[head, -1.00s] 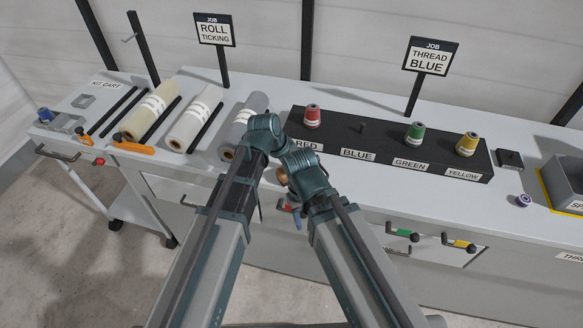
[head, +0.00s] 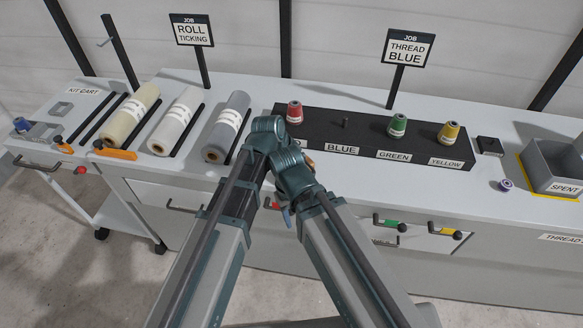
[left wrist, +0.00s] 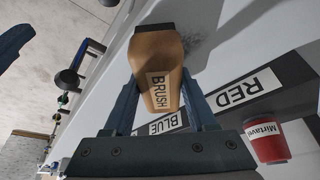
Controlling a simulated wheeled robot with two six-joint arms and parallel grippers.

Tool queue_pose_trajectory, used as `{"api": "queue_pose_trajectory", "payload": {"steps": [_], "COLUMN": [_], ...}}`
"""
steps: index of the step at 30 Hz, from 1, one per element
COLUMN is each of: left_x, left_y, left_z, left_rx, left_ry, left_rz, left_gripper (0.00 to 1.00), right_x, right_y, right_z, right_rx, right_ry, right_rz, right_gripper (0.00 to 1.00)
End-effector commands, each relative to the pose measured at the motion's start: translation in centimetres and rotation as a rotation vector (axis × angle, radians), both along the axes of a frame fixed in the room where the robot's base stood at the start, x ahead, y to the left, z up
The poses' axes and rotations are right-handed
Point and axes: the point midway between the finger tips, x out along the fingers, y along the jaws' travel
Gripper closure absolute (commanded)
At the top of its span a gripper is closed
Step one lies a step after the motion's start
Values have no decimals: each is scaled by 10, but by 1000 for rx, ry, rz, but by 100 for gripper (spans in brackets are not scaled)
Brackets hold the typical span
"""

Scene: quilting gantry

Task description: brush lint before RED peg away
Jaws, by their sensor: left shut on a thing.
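My left gripper (left wrist: 161,84) is shut on the tan brush (left wrist: 157,58), marked BRUSH, in the left wrist view. The dark brush end lies close to the pale bench top. A grey speckled patch (left wrist: 194,40), perhaps lint, lies beside it, in front of the RED label (left wrist: 249,90). The red spool (left wrist: 268,142) stands behind that label; it also shows in the head view (head: 294,112), on the black peg rack (head: 365,134).
Green (head: 398,125) and yellow (head: 449,132) spools stand on the rack; the BLUE peg (head: 345,123) is bare. Fabric rolls (head: 227,127) lie left of the rack. A purple spool (head: 506,185) and a grey bin (head: 553,168) are at the right. Drawer handles project below the bench edge.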

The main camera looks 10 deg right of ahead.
Motion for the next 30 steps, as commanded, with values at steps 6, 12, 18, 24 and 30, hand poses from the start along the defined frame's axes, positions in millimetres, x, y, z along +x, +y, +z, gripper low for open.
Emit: {"api": "queue_pose_trajectory", "payload": {"steps": [6,12,18,24,30], "left_x": [-4,-3,-1,3,6], "left_y": [-14,-14,-5,12,24], "left_z": [0,1,0,-1,-2], "left_rx": [2,3,2,3,5], "left_ry": [0,0,1,2,2], "left_rz": [-15,-16,-15,-15,-13], "left_gripper": [87,87,87,87,87], "right_x": [6,8,10,9,6], "right_y": [9,10,10,9,7], "right_z": [0,1,0,-1,-2], "right_rx": [4,4,3,1,2], "right_ry": [-1,-1,-2,0,0], "right_rz": [15,15,15,13,11], "right_gripper": [50,50,50,50,50]}}
